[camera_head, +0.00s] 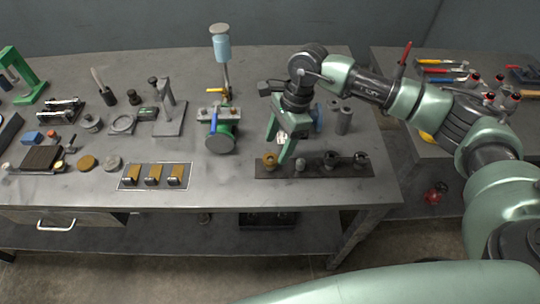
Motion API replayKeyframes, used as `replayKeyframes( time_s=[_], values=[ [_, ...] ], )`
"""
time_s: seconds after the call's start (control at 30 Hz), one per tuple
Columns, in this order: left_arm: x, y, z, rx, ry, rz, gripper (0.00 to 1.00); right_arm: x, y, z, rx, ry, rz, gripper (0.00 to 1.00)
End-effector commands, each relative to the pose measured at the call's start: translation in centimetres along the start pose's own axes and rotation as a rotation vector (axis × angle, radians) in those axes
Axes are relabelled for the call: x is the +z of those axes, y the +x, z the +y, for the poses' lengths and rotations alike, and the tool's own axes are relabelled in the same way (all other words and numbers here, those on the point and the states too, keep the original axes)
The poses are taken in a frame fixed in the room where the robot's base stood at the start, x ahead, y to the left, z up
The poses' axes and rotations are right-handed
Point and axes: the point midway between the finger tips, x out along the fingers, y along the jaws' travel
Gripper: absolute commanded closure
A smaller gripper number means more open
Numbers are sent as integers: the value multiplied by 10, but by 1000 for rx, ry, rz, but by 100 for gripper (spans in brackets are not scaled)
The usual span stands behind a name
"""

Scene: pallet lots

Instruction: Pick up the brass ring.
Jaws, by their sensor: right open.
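A small brass ring (270,159) sits at the left end of a dark strip (315,171) near the table's front edge. Several small dark or grey pieces stand in a row to its right on the same strip. My right gripper (277,150) reaches down from above, its green fingers open. The fingertips are close over and beside the brass ring; whether they touch it I cannot tell. No held object shows between the fingers. My left gripper is not in view.
A framed tray with three brass-topped blocks (153,176) lies to the left. Two grey cylinders (343,121) stand behind the strip. The tabletop between tray and strip is clear.

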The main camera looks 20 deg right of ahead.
Motion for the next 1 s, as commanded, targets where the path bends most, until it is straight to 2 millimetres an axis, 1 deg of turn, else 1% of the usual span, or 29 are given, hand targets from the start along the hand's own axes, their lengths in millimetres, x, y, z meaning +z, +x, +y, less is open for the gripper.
replayKeyframes(
  time_s=[0.03, 0.07, 0.1, 0.17, 0.2, 0.27, 0.3, 0.4, 0.47, 0.57, 0.6, 0.67, 0.7, 0.77, 0.8, 0.83, 1.0],
  values=[
    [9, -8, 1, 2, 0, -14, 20, 1, 4, 0, 3, 0, -1, 38],
    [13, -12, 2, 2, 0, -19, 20, 2, 8, 0, 5, 0, -1, 38],
    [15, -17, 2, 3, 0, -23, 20, 1, 13, -2, 4, 2, -2, 38],
    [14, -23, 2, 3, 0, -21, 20, 0, 23, -3, 5, 2, -2, 38],
    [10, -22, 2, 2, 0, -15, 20, 1, 30, -3, 4, 0, -3, 38],
    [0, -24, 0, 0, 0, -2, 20, 0, 38, -3, 2, 1, -3, 38],
    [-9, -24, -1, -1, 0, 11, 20, 0, 42, -4, 1, 1, -3, 38],
    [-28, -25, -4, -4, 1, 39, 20, 0, 47, -4, 0, 0, -3, 38],
    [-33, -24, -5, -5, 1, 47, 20, 0, 47, -4, -1, 0, -3, 38],
    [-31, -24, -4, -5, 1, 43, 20, 0, 47, -4, -1, 0, -3, 38],
    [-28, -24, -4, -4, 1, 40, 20, 0, 47, -4, -1, 0, -3, 40],
    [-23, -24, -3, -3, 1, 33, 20, 0, 47, -4, -1, 0, -3, 57],
    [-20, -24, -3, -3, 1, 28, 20, 0, 47, -4, -1, 0, -3, 68],
    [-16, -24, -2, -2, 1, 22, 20, 0, 47, -4, -1, 0, -3, 85],
    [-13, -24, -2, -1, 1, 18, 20, 0, 47, -4, -1, 0, -3, 96],
    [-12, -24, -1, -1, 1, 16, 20, 0, 47, -4, -1, 0, -4, 100],
    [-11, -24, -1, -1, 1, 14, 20, 0, 47, -4, -1, 0, -4, 100]
  ],
)
